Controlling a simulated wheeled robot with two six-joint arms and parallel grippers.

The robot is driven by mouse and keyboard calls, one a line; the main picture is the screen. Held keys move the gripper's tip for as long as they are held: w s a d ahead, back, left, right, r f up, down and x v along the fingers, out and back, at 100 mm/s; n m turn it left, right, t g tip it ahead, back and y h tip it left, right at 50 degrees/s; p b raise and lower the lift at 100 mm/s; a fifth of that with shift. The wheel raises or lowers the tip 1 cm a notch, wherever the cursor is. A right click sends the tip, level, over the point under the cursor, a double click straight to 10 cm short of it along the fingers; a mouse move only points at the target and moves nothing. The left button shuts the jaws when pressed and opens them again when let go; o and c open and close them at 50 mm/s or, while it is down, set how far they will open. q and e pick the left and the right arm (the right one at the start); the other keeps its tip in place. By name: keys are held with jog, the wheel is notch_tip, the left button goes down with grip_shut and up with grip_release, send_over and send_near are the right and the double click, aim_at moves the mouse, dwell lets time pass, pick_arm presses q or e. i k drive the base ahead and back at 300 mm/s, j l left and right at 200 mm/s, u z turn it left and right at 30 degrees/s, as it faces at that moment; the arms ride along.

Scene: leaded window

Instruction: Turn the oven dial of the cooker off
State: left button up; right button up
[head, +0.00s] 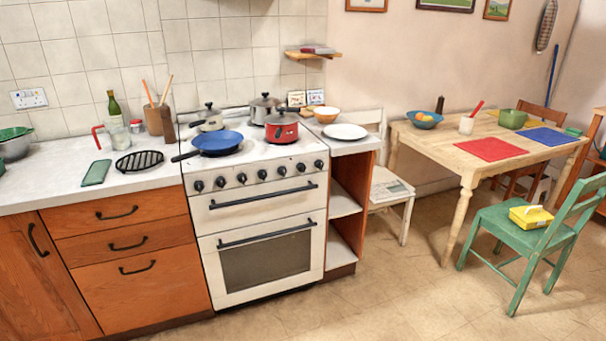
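The white cooker (207,233) stands in the counter run left of the picture's middle. A row of several black dials (262,174) runs along its front panel, above the upper door handle. The markings are too small to read, so I cannot tell which one is the oven dial or how it is set. The large lower oven door (266,262) with a dark window is shut. A blue frying pan (217,142), a red pot (282,130) and other pans sit on the hob. Neither of my grippers shows in the head view.
Counter (60,175) with drawers lies left of the cooker, and an open shelf unit (343,203) stands right of it. A wooden table (455,151) and a green chair (518,232) stand at the right. The floor (375,290) before the cooker looks clear.

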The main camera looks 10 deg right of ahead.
aim_at(300, 167)
jog(key=i+l, duration=1.45)
jog(key=l, duration=0.15)
